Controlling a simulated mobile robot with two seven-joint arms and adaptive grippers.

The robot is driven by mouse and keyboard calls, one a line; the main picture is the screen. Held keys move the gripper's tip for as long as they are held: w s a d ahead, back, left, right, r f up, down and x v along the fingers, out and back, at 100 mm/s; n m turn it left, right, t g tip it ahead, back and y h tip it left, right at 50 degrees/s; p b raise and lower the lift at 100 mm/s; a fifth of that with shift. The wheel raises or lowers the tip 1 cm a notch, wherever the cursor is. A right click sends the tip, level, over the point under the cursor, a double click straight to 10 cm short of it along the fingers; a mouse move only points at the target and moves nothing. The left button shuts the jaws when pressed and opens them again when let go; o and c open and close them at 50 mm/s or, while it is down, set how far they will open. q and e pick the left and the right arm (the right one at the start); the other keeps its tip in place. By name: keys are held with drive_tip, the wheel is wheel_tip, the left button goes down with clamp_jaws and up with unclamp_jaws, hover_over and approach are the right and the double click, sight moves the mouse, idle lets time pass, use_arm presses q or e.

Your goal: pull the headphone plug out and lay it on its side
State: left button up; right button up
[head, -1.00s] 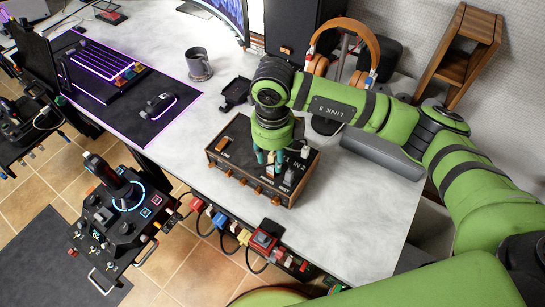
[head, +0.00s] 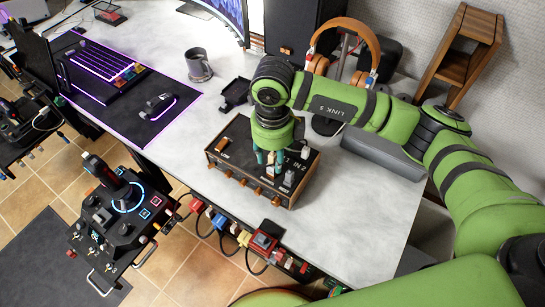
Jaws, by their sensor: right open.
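A dark box with wooden sides (head: 235,165) stands on the desk, with several knobs along its front and several small pale plugs or switches on top. My right gripper (head: 271,162) points down over the box top, its teal fingers open. A small pale piece (head: 270,171) shows at its fingertips; I cannot tell if it is the headphone plug. A grey-white piece (head: 289,177) stands upright to the right of the fingers. The gripper hides part of the box top. My left gripper is not in view.
Headphones (head: 345,38) hang on a stand behind my right arm. A mug (head: 198,65), a small black tray (head: 234,93) and a mouse (head: 158,105) are on the desk. Bare desk (head: 345,215) lies right of the box. Coloured switches line the front edge.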

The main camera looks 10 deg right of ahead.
sight(272, 154)
idle(0.4)
clamp_jaws()
drive_tip(key=shift+r, duration=0.2)
drive_tip(key=shift+r+p, duration=1.2)
drive_tip(key=shift+r, duration=1.65)
